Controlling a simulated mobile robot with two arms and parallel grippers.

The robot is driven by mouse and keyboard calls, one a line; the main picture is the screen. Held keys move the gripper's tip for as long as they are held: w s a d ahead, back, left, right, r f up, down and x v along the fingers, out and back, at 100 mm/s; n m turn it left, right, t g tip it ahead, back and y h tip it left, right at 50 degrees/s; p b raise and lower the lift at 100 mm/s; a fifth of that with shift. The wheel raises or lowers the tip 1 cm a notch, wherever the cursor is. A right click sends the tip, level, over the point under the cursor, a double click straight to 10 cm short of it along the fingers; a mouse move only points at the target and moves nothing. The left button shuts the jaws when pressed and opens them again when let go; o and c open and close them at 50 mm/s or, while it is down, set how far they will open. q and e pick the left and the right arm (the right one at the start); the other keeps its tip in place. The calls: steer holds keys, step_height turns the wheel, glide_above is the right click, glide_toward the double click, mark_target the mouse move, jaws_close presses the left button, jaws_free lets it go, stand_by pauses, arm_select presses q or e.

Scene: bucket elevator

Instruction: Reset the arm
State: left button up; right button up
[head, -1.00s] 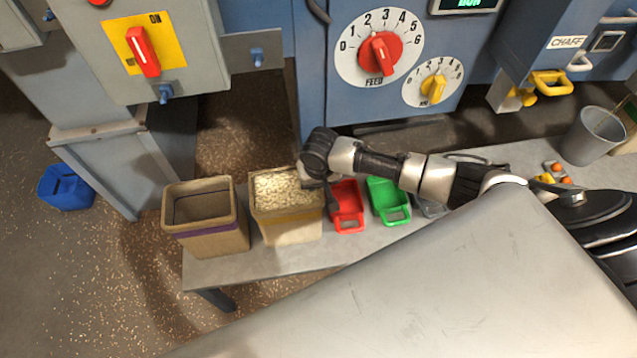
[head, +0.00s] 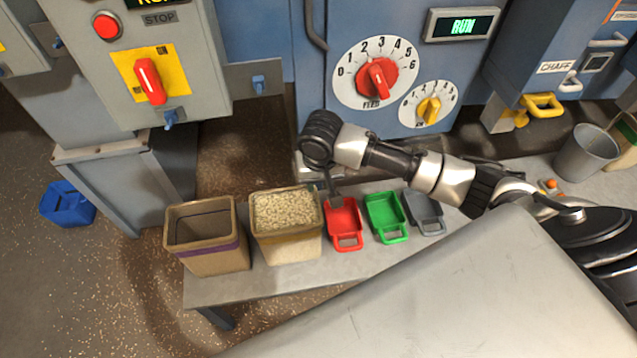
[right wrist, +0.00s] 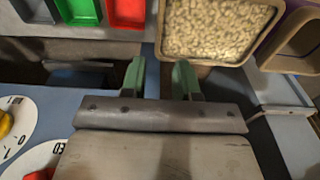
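My right arm reaches in from the right in the head view. Its gripper (head: 333,194) points down, just above the back end of the red scoop (head: 343,226). In the right wrist view the two green fingers of this gripper (right wrist: 159,68) stand apart with nothing between them. The grain-filled bin (right wrist: 216,28) lies just beyond the fingers, to the right. The red scoop (right wrist: 127,12) shows at the top left of them. My left gripper is not in view.
On the bench (head: 262,284) stand an empty brown bin (head: 208,259), the grain bin (head: 290,247), a green scoop (head: 386,217) and a grey scoop (head: 425,212). A grey bucket (head: 586,153) stands at right. The blue machine with its feed dial (head: 376,74) is behind.

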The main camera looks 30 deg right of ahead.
stand_by(0.4)
steer(key=s+a+f+n+t+y, duration=0.1)
steer(key=s+a+n+t+y, duration=0.2)
steer(key=s+a, duration=0.7)
steer(key=s+d+r+n+h, duration=0.2)
steer(key=s+d+h, duration=0.1)
steer(key=s+d, duration=0.8)
step_height(320, 180, down, 22)
steer(key=s+a+g+p, duration=0.2)
steer(key=p, duration=0.1)
steer(key=s+d+f+g+p, duration=0.1)
steer(key=s+d+f+p, duration=0.1)
steer(key=s+f, duration=1.3)
steer(key=shift+s+d+n, duration=0.3)
steer(key=shift+s+d, duration=0.2)
steer(key=shift+s, duration=0.1)
